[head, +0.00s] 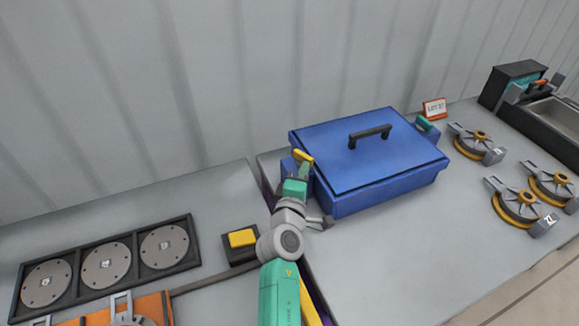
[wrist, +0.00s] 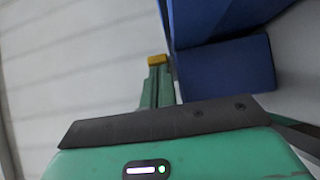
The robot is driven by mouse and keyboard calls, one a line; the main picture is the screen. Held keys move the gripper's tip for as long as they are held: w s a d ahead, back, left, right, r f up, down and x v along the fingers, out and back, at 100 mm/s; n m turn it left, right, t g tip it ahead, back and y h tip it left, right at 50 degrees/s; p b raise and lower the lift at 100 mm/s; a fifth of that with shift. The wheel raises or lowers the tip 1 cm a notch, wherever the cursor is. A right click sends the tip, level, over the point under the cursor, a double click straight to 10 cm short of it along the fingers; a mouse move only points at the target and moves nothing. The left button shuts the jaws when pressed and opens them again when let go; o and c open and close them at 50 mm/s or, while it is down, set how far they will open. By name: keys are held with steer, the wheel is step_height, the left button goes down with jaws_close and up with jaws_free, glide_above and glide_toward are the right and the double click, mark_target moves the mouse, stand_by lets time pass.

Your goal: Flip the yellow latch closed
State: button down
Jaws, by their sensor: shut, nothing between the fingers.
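The blue box (head: 360,185) has its lid down, with a black handle (head: 370,131) on top. The yellow latch (head: 303,156) is at the box's left side, by the lid's edge, and slants upward. My gripper (head: 304,170) is shut and empty, with its fingers just below the yellow latch. In the wrist view, the green fingers (wrist: 158,72) are together and the yellow latch (wrist: 157,59) shows right at their tips. I cannot tell whether they touch it. The blue box (wrist: 225,65) is just right of the fingers there.
A teal latch (head: 424,123) is on the box's right side. An orange-white sign (head: 434,108) stands behind it. Several grey-yellow hook parts (head: 477,140) lie to the right. A yellow button (head: 242,238) and a black tray of discs (head: 106,266) are at left.

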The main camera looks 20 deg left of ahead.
steer(key=shift+w+d, duration=0.45)
steer(key=shift+d, duration=0.2)
steer(key=shift+w+d, duration=0.4)
steer(key=shift+d, duration=0.2)
steer(key=shift+w+d, duration=0.1)
steer(key=shift+w, duration=0.05)
steer(key=s+d+p, duration=0.9)
steer(key=shift+d, duration=0.35)
stand_by(0.3)
